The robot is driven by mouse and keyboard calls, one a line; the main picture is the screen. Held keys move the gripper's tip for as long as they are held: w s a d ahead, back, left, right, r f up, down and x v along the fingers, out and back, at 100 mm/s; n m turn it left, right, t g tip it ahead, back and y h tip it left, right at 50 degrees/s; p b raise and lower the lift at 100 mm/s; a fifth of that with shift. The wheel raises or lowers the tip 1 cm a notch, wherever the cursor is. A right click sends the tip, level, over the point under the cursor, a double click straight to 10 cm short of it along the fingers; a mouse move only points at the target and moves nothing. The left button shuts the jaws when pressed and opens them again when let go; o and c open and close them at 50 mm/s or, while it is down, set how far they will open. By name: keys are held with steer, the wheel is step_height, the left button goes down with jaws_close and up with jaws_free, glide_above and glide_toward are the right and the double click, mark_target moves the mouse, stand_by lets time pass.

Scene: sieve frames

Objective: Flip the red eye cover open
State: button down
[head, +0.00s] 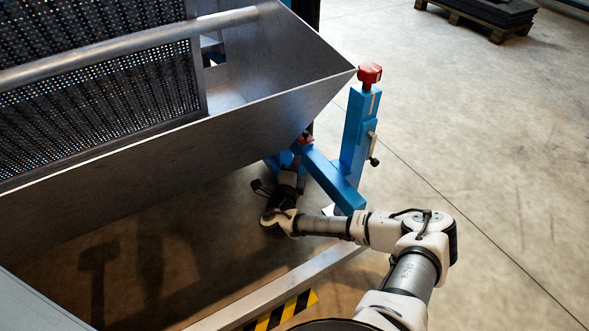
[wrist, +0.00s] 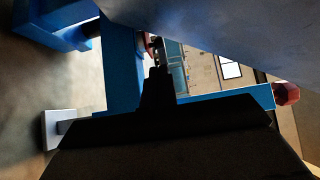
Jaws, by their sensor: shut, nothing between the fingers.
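A small red part (head: 306,138), which looks like the red eye cover, sits on the blue stand beneath the sloping edge of the metal trough. In the wrist view a red part (wrist: 145,43) shows just beyond and left of my fingertips, partly cut off by the trough. I cannot tell whether the cover is open or closed. My gripper (head: 297,160) reaches up beside the blue stand, just below the red part. In the wrist view my gripper (wrist: 159,70) is dark and shut, with nothing between the fingers. I cannot tell whether it touches the red part.
The metal trough (head: 255,150) overhangs my gripper closely. A blue post (head: 355,135) with a red knob (head: 370,73) stands to the right. A pale floor rail (head: 275,290) with a striped end lies below my arm. The floor at right is clear, with a pallet (head: 480,18) far back.

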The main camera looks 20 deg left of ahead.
mark_target(305, 136)
steer(key=w+b, duration=0.1)
steer(key=w, duration=0.2)
steer(key=w+b, duration=0.1)
steer(key=w, duration=0.2)
steer(key=w+a+b, duration=0.1)
steer(key=w, duration=0.3)
steer(key=shift+a, duration=0.1)
